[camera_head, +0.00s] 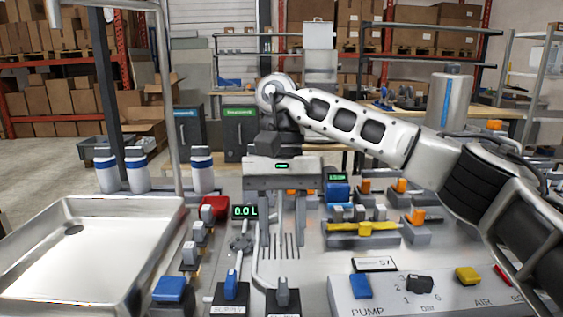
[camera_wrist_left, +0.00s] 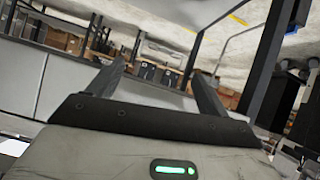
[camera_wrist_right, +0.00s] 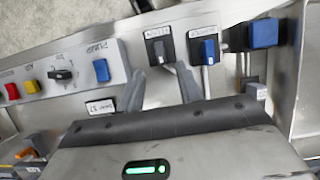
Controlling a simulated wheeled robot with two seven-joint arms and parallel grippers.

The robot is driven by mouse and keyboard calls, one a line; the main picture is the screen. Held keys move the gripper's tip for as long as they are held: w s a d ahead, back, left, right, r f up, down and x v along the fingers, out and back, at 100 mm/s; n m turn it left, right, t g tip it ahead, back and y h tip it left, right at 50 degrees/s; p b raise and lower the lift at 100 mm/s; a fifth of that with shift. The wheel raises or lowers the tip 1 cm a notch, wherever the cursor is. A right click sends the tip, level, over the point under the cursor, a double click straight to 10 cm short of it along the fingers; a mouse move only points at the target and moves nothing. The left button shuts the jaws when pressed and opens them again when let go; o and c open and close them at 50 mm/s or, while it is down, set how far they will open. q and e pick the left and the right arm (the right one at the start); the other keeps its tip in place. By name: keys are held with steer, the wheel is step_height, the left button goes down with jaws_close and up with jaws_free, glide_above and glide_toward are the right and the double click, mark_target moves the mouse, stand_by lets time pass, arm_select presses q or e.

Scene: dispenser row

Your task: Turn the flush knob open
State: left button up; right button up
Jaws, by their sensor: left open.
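The flush knob (camera_head: 283,294) is a dark grey lever knob on a grey block at the bottom of the head view, its label cut off by the frame edge. In the right wrist view the flush knob (camera_wrist_right: 160,50) lies just beyond my fingertips. My right gripper (camera_head: 282,238) is open and empty above the panel, behind the knob and apart from it; its fingers also show in the right wrist view (camera_wrist_right: 160,75). My left gripper (camera_wrist_left: 160,75) is open and empty in its own wrist view, away from the panel.
The blue supply knob (camera_head: 230,286) stands just left of the flush knob. A pump box (camera_head: 430,300) with coloured buttons is to the right. A steel sink (camera_head: 60,285) is at left. A 0.0 L display (camera_head: 245,212) and yellow valve (camera_head: 363,228) stand near the right gripper.

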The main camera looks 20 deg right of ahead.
arm_select(q)
steer(key=p, duration=0.1)
steer(key=r+p, duration=0.1)
steer(key=p, duration=0.1)
steer(key=shift+s+a+m, duration=0.15)
steer(key=shift+a+m, duration=0.15)
steer(key=shift+a, duration=0.05)
arm_select(e)
steer(key=a+v, duration=0.1)
steer(key=v, duration=0.7)
steer(key=shift+w+d+r, duration=0.15)
steer(key=shift+d+r, duration=0.2)
steer(key=shift+d, duration=0.15)
